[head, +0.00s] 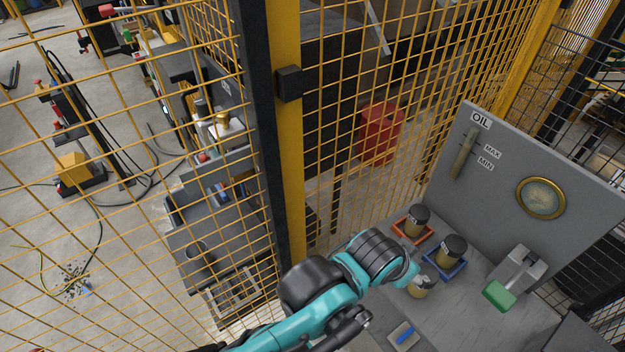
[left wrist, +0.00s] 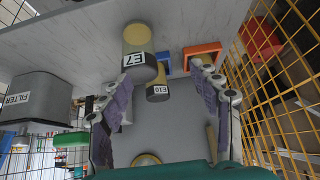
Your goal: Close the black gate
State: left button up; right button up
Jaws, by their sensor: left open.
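Black mesh fencing (head: 590,95) stands at the upper right in the head view, behind a grey panel. A black upright (head: 254,125) stands against a yellow post (head: 287,150) near the centre, with yellow mesh on both sides. I cannot tell which of these belongs to the black gate. My teal left arm reaches from the bottom to the counter, and its fingers are mostly hidden there. In the left wrist view my left gripper (left wrist: 165,100) is open, with its fingers apart. A canister marked E7 (left wrist: 138,65) shows near the fingers, and nothing is visibly gripped. My right gripper is not in view.
The counter (head: 465,310) carries black-topped canisters, a red tray (head: 399,229), a blue tray (head: 459,268) and a green-ended fixture (head: 499,295). The grey OIL panel (head: 580,205) backs it. A red bin (head: 380,135) stands behind the mesh.

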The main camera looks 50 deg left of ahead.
aim_at(250, 20)
jog(key=k+j, duration=0.1)
jog(key=k, duration=0.55)
jog(key=k+j+z, duration=0.1)
jog(key=k, duration=0.55)
jog(key=k+j+z, duration=0.1)
jog(key=k, duration=0.65)
jog(key=k+j+z, duration=0.1)
jog(key=k+j, duration=0.15)
jog(key=k, duration=0.55)
jog(key=k+j+z, duration=0.2)
jog(key=k+j, duration=0.75)
jog(key=j, duration=0.15)
jog(key=i+j+z, duration=0.1)
jog(key=j, duration=1)
jog(key=i+j+z, duration=0.1)
jog(key=j, duration=1)
jog(key=i+j+z, duration=0.1)
jog(key=j, duration=1)
jog(key=i+l, duration=0.1)
jog(key=l, duration=0.25)
jog(key=i+l, duration=0.1)
jog(key=l, duration=0.2)
